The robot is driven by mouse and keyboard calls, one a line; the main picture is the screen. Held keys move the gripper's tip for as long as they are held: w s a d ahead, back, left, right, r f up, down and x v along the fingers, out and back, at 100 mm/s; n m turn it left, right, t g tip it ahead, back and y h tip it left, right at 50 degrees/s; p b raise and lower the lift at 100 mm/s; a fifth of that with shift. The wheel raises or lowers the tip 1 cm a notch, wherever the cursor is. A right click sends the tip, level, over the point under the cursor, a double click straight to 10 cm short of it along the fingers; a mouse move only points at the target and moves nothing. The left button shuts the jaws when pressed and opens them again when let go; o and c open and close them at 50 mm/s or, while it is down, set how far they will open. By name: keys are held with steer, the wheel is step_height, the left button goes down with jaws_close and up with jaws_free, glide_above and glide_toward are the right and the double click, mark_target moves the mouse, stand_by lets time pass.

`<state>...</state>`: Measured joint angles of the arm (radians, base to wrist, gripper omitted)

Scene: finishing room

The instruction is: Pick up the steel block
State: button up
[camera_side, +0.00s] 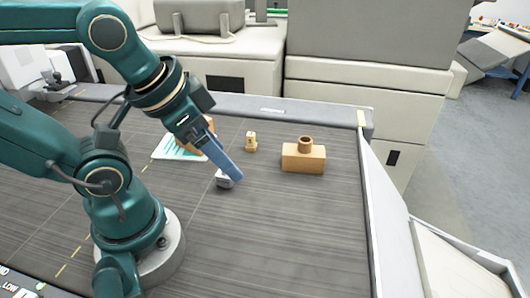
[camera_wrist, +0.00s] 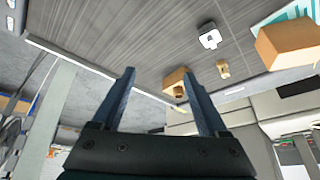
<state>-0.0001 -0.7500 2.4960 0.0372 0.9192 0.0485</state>
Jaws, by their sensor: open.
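The steel block (camera_side: 221,181) is a small grey piece on the dark striped worktop, partly hidden by my gripper in the side view. In the wrist view the steel block (camera_wrist: 209,36) looks pale with a dark mark and lies at upper right, beyond and to the right of my fingers. My gripper (camera_side: 237,177) slants down to the right in front of the block in the side view. In the wrist view my gripper (camera_wrist: 159,80) has its two fingers spread apart with nothing between their tips. The block is not between the fingers.
A small yellowish piece (camera_side: 251,142) and a wooden block with a round collar (camera_side: 303,158) stand right of my gripper. An orange-brown box (camera_wrist: 290,42) is on a white and teal sheet (camera_side: 168,150). A raised rim (camera_side: 368,190) bounds the right side. The front worktop is clear.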

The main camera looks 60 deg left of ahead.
steer(key=a+f+m+g+y, duration=0.3)
steer(key=a+m, duration=0.2)
steer(key=m+g+y, duration=0.1)
steer(key=m+y, duration=0.5)
steer(key=m, duration=0.6)
glide_above(226, 176)
steer(key=s+d, duration=0.1)
steer(key=s, duration=0.1)
step_height(226, 176, down, 4)
steer(key=f+m+y, duration=0.1)
steer(key=m, duration=0.1)
steer(key=w+d+f+m+t, duration=0.1)
steer(key=m, duration=0.1)
steer(key=w+f+m+t+y, duration=0.1)
steer(key=f, duration=0.1)
steer(key=shift+d+f+m+y, duration=0.1)
steer(key=shift+d+m+y, duration=0.2)
steer(key=shift+d+m, duration=0.1)
steer(key=shift+s+d+f+m, duration=0.2)
steer(key=shift+f+m, duration=0.3)
steer(key=shift+m, duration=0.1)
steer(key=shift+x, duration=2.5)
steer(key=shift+w+d, duration=0.1)
jaws_close()
steer(key=shift+r, duration=0.15)
